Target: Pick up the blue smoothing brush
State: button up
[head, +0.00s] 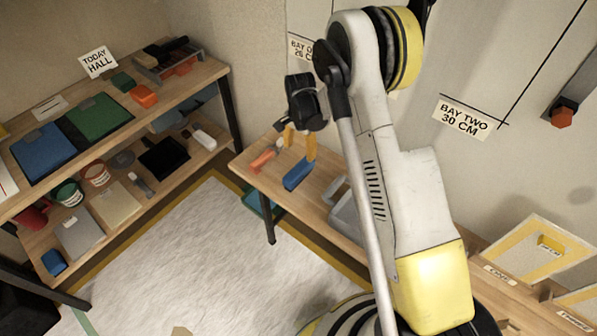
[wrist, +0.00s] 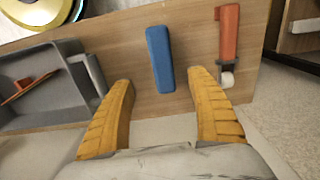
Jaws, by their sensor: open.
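The blue smoothing brush (head: 297,174) lies on the wooden bench, showing as a plain blue bar; it also shows in the wrist view (wrist: 160,60), upright in the picture. My gripper (head: 299,146) is open and empty, with its yellow fingers pointing down above the bench, close to the brush. In the wrist view the gripper (wrist: 163,80) has its fingers spread to the left and right of the brush's line. Most of the brush lies beyond the fingertips. I cannot tell the exact height gap.
An orange-handled tool (wrist: 229,35) lies right of the brush in the wrist view. A grey tray (wrist: 40,88) with an orange-brown piece in it is at the left. Shelves (head: 215,70) with mixed goods stand at the head view's left. Bare bench separates brush and orange tool.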

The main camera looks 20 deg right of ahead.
aim_at(299, 168)
notch_tip(299, 168, down, 6)
jog(key=shift+f+b, duration=0.1)
jog(key=shift+b, duration=0.95)
jog(key=f+b, duration=0.1)
jog(key=f, duration=0.1)
jog(key=f+b, duration=0.2)
jog(key=f, duration=0.1)
jog(key=shift+w+f, duration=0.3)
jog(key=shift+w, duration=0.05)
jog(key=shift+r, duration=0.1)
grip_shut()
